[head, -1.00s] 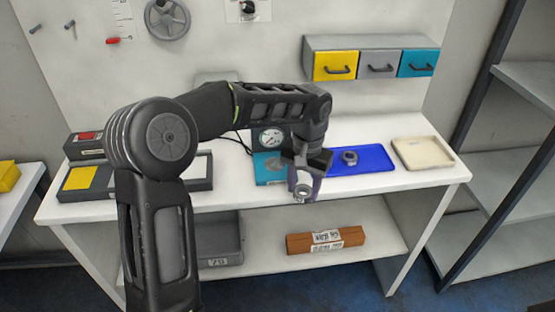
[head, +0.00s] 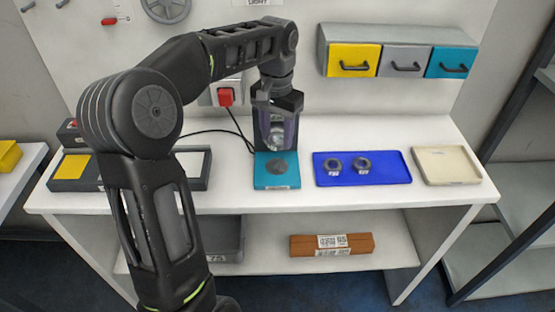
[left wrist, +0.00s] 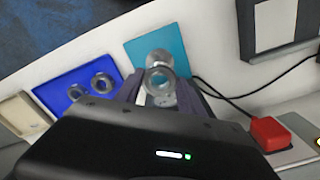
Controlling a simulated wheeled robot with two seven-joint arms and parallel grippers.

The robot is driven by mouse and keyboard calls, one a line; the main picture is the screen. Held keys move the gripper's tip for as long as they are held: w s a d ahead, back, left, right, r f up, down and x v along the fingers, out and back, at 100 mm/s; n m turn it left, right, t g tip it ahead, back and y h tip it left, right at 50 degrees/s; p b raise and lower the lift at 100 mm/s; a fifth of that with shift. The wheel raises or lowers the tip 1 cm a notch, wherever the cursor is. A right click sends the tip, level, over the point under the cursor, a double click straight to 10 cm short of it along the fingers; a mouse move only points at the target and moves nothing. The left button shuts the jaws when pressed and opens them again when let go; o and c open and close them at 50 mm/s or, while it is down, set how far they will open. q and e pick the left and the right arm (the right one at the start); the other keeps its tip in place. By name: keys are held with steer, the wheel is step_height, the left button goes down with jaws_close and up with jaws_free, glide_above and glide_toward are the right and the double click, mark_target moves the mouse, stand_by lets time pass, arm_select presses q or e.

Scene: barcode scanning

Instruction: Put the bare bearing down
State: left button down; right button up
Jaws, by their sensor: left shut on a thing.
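The bearing is held above the teal stand; the exact gap is hard to tell. My right gripper is not in view.
A beige tray (head: 480,168) stands right of the blue mat (head: 395,168). A black cable (head: 238,125) runs to a red plug (head: 225,97). Drawers (head: 406,60) hang at the back.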

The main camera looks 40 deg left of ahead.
mark_target(277, 139)
arm_select(q)
steer(key=shift+f, duration=2)
steer(key=shift+f, duration=0.1)
step_height(277, 139, down, 3)
steer(key=shift+f+p, duration=0.1)
steer(key=shift+p, duration=0.35)
steer(key=shift+f, duration=0.15)
steer(key=shift+f, duration=0.2)
steer(key=c, duration=0.7)
jaws_free()
steer(key=shift+r, duration=0.1)
